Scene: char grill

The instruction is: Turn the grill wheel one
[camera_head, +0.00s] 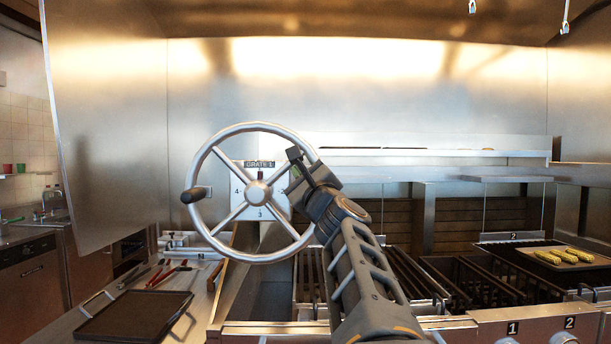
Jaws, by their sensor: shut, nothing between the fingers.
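The grill wheel (229,139) is a silver spoked ring with a dark side handle (195,194) at its left. Behind it stands a white plate labelled "GRATE 1" (259,164) with numbers on it. My gripper (294,155) is shut and empty at the upper right of the wheel, overlapping the rim in the picture. I cannot tell whether it touches the rim. My arm covers the lower right part of the view beside the wheel and hides part of the rim there.
A dark tray (133,314) and several red-handled tools (165,275) lie on the left counter. Grill grates (455,280) fill the lower right. Yellow corn cobs (563,256) lie on a tray at far right. Knobs marked 1 and 2 (565,338) are at the front edge.

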